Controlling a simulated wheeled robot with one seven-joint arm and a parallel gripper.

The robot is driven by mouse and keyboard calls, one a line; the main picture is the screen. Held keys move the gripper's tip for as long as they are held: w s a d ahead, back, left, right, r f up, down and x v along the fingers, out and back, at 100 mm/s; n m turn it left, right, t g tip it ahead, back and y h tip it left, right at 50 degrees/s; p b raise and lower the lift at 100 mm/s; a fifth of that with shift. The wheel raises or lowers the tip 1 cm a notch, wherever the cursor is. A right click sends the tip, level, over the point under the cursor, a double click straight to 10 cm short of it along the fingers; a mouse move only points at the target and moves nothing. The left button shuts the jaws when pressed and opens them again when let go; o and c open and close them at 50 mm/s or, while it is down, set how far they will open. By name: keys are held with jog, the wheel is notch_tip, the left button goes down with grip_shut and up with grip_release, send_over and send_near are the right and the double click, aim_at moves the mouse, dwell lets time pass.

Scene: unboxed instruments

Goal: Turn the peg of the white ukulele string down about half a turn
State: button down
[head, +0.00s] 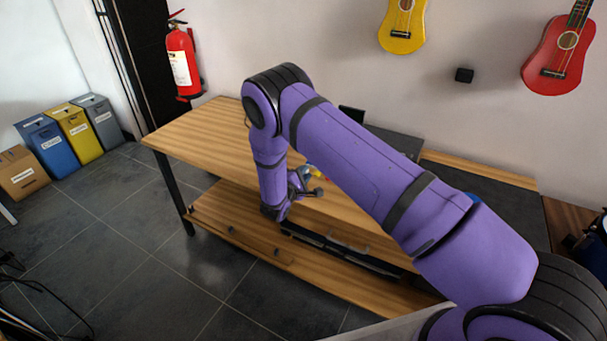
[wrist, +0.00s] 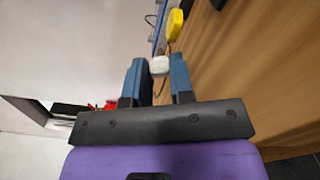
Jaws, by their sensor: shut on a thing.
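In the wrist view, a small white peg (wrist: 159,67) sits between the two blue fingers of my gripper (wrist: 159,60), and they are shut on it. A yellow knob (wrist: 175,22) stands beyond it beside a narrow blue edge (wrist: 159,36), apart from the fingers. The white string and the rest of its instrument cannot be made out. In the head view, small blue, yellow and red parts (head: 313,170) show by my wrist above the bench. My arm hides much of that spot, and the fingertips are not clear there.
The wooden bench (head: 200,133) has clear top on its left part. A dark panel (head: 398,141) is at its back. A yellow ukulele (head: 403,28) and a red ukulele (head: 560,52) hang on the wall.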

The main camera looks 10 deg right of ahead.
jog(key=m, duration=2.2)
jog(key=shift+f, duration=0.1)
jog(key=shift+m, duration=0.4)
jog(key=c, duration=1.3)
grip_release()
jog(key=shift+o, duration=0.2)
jog(key=shift+a, duration=0.1)
